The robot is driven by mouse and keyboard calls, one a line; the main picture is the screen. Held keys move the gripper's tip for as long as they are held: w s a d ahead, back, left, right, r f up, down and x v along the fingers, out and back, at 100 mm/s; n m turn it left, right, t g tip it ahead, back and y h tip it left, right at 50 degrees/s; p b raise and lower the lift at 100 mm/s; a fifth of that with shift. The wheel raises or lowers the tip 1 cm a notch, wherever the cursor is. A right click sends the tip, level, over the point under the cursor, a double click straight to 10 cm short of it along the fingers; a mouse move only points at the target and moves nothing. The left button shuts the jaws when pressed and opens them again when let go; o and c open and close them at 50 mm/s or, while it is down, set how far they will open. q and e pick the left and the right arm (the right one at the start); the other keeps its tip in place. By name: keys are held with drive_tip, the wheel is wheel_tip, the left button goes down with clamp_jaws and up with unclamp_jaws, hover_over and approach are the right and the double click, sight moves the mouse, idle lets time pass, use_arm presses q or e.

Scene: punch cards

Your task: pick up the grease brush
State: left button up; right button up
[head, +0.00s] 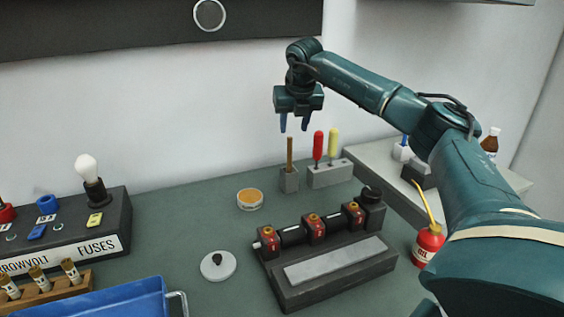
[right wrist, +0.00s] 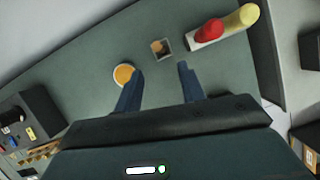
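The grease brush, as far as I can tell, is the thin brown wooden handle (head: 289,152) standing upright in a small grey square holder (head: 289,181) near the back wall. Its lower end is hidden in the holder. In the right wrist view the brown handle (right wrist: 158,46) shows end-on inside the holder. My right gripper (head: 294,123) is open and empty, fingers pointing down, just above the handle and apart from it. In the right wrist view the two fingertips (right wrist: 160,70) are spread wide, with the handle beyond the gap. My left gripper is not in view.
A grey block (head: 330,176) with red- and yellow-handled tools stands just right of the holder. A tin with orange content (head: 250,199) sits at front left. A dark machine (head: 330,258), a white lidded disc (head: 218,266) and a red oil can (head: 428,245) stand nearer.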

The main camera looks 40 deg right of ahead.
sight(289, 151)
drive_tip(key=x, duration=0.6)
drive_tip(key=shift+s, duration=0.1)
drive_tip(key=shift+w+p+x, duration=0.2)
drive_tip(key=shift+p+x, duration=0.2)
drive_tip(key=shift+x, duration=1.1)
drive_tip(key=shift+w+p+x, duration=0.2)
drive_tip(key=shift+p+x, duration=0.2)
drive_tip(key=shift+x, duration=1.1)
drive_tip(key=shift+r, duration=0.2)
clamp_jaws()
